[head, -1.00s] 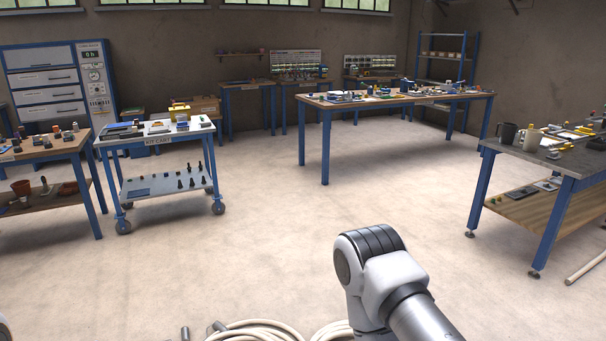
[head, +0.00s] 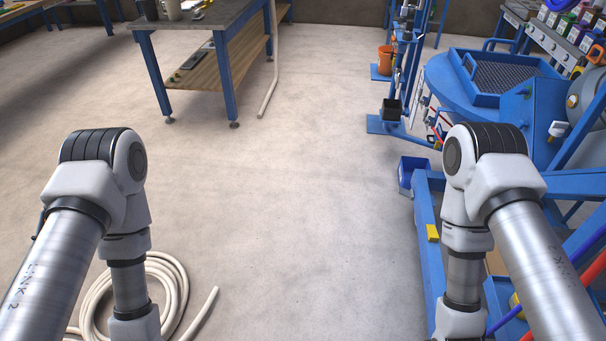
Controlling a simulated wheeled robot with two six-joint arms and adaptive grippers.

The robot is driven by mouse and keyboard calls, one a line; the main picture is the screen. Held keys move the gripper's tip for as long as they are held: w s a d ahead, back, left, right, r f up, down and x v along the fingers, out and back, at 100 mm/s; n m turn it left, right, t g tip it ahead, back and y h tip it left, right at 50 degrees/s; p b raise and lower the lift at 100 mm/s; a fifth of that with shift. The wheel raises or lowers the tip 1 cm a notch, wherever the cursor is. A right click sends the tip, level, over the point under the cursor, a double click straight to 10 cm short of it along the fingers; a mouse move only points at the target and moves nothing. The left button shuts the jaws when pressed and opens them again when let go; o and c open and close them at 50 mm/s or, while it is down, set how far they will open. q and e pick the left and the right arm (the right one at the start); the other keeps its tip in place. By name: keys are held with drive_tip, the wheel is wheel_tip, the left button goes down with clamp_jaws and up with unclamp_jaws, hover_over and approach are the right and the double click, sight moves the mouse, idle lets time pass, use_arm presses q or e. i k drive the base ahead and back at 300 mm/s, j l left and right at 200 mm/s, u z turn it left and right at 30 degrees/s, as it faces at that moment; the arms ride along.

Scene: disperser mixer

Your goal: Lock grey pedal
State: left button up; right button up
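I cannot make out a grey pedal in the head view. My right arm covers part of the machine's lower front. Both of my arms show from the bottom of the picture, bent downward. Neither gripper shows; the arms run out of the lower edge of the frame.
A coiled cream hose (head: 172,290) lies on the floor behind my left arm. A grey-topped workbench (head: 200,38) with blue legs stands at the back left. The middle floor is open.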

sight(407, 192)
drive_tip(key=i+z, duration=0.2)
drive_tip(key=z, duration=0.65)
drive_tip(key=i+j, duration=0.25)
drive_tip(key=i, duration=0.25)
drive_tip(key=i+j, duration=0.3)
drive_tip(key=i, duration=0.25)
drive_tip(key=i+j, duration=0.25)
drive_tip(key=i, duration=0.25)
drive_tip(key=i+j, duration=0.3)
drive_tip(key=i, duration=0.25)
drive_tip(key=i+j+z, duration=0.1)
drive_tip(key=z, duration=1.1)
